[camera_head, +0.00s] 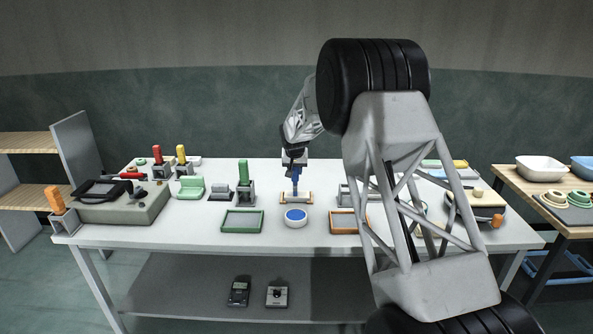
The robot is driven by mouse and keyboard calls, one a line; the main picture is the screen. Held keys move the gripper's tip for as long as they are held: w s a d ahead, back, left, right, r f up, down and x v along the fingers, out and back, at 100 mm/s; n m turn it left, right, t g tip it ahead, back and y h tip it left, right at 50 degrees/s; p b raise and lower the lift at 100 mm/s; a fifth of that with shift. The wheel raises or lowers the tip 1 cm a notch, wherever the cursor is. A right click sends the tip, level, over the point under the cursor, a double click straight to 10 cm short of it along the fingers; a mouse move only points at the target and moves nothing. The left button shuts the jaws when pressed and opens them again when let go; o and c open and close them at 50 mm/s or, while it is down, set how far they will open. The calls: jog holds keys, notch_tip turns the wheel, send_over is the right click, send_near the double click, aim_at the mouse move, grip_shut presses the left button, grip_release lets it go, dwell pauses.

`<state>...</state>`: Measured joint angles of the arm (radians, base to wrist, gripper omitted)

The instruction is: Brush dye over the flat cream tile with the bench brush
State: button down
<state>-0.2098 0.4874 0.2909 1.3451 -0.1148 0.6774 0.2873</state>
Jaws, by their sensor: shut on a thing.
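My gripper (295,166) points down over the middle of the white table, shut on a small upright blue-handled tool that I take to be the bench brush (296,183). A tan bar (296,198) lies right under the blue handle; I cannot tell whether it is the brush's head or a rest. A round white dish of blue dye (296,216) stands just in front of it. A green-rimmed tray (242,221) is to the left and an orange-rimmed tray (343,222) to the right. I cannot make out the flat cream tile; my arm hides part of the right side.
Several upright coloured handles in grey holders, such as a green one (243,173), stand on the left. A grey case (122,203) fills the table's left end. A side table (520,184) with bowls is at right. The front strip of the table is mostly clear.

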jog(key=shift+a, duration=0.1)
jog(key=shift+a, duration=0.5)
dwell(0.3)
jog(key=shift+a, duration=0.75)
jog(key=shift+a, duration=0.35)
jog(key=shift+w+d, duration=0.1)
jog(key=shift+d, duration=0.05)
